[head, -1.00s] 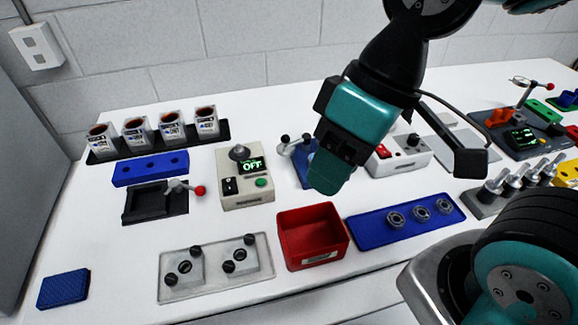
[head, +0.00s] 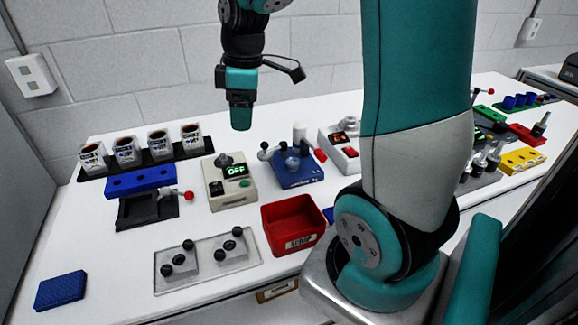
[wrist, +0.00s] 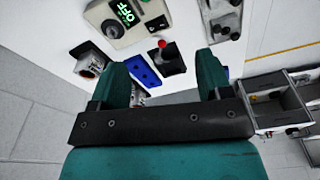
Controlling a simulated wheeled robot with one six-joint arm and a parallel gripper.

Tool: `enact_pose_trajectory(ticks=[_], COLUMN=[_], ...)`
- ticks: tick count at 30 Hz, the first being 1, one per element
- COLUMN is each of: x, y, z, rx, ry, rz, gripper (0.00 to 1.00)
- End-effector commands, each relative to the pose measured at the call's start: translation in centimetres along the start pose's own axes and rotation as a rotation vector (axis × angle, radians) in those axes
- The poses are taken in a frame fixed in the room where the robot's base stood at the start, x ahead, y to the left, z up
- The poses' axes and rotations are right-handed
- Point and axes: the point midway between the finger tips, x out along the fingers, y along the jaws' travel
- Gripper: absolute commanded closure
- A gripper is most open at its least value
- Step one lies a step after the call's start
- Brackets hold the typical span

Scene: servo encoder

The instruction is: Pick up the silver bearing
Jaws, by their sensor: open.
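My gripper (head: 241,116) hangs above the back middle of the table, in front of the wall, pointing down. In the wrist view its two teal fingers (wrist: 161,65) stand apart with nothing held between them. No silver bearing can be made out now. The blue tray (head: 328,214), which held the bearings in the earlier head view, shows only a small corner beside the red bin. The rest of the tray is hidden behind my arm.
A red bin (head: 292,224) stands left of my arm. Behind it are an OFF-display box (head: 230,182) and a blue fixture with a lever (head: 292,168). Cups in a black rack (head: 127,150) stand back left. The front-left tabletop around the blue pad (head: 61,290) is mostly clear.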

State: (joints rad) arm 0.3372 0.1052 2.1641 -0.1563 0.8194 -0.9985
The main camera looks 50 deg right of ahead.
Motion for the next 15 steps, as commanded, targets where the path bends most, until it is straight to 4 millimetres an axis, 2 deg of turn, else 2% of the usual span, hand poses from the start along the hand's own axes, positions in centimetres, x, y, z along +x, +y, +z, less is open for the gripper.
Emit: enact_pose_trajectory(ticks=[1,3,6,9,11,15], x=[0.7,1.1,1.5,2.0,2.7,5.4], y=[3.2,6.2,8.8,9.9,10.1,10.1], z=[2.7,6.0,9.5,11.4,11.9,12.2], rx=[-0.002,-0.029,-0.061,-0.08,-0.086,-0.089], ry=[-0.03,-0.064,-0.097,-0.114,-0.117,-0.118], rz=[0.005,0.009,0.005,-0.001,-0.004,-0.008], gripper=[0.29,0.29,0.29,0.29,0.29,0.29])
